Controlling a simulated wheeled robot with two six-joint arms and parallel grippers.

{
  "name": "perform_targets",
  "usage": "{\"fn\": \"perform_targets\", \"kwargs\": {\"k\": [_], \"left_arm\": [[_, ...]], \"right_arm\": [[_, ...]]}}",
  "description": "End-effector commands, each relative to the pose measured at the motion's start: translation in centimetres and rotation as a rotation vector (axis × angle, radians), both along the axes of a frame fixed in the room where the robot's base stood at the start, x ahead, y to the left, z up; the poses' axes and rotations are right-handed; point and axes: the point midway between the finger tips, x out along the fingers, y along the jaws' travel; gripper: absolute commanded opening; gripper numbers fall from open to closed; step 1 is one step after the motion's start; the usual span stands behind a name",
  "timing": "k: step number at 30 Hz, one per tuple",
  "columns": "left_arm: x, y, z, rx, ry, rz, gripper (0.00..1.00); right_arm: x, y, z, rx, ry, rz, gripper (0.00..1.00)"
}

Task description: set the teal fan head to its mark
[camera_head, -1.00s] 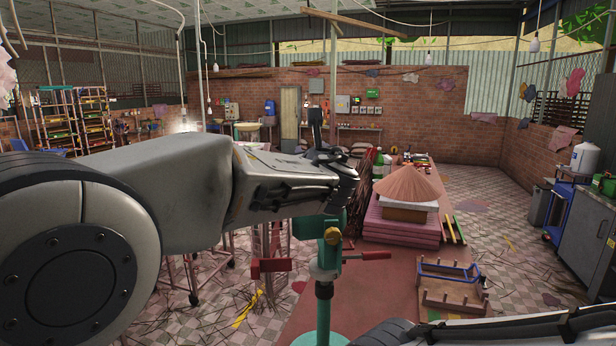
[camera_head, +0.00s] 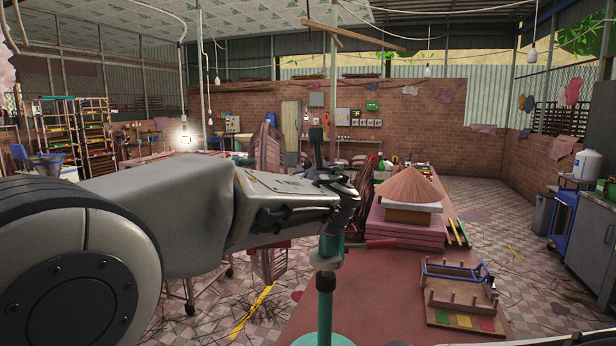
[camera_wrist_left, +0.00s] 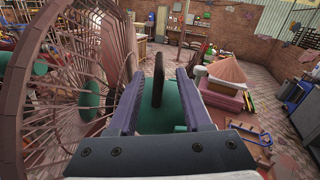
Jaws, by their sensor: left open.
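The fan stands on a teal pole (camera_head: 325,300) in front of me. Its teal head (camera_wrist_left: 165,110) shows in the left wrist view, with a dark upright piece (camera_wrist_left: 158,78) rising from it between my fingers. My gripper hides most of the head. I cannot make out a mark. My right gripper is out of view.
Shelves stand far left.

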Motion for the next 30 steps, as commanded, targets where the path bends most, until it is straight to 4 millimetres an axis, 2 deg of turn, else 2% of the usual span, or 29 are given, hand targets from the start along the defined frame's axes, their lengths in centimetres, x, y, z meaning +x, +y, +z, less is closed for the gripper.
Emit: {"fn": "perform_targets", "kwargs": {"k": [1, 5, 19, 24, 30], "left_arm": [[0.1, 0.0, -0.5, 0.000, 0.000, 0.000, 0.50], [1.0, 0.1, -0.3, 0.001, 0.000, 0.002, 0.50], [8.9, 0.8, -0.1, 0.000, 0.001, 0.001, 0.50], [10.2, 0.9, -0.3, 0.001, 0.000, 0.000, 0.50], [10.5, 0.9, -0.5, 0.000, -0.001, 0.000, 0.50]], "right_arm": [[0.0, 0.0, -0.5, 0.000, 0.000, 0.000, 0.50], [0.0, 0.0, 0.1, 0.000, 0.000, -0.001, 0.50], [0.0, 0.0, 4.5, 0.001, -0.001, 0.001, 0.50], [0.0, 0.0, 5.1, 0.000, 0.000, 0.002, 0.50], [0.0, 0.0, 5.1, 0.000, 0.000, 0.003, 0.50]]}}
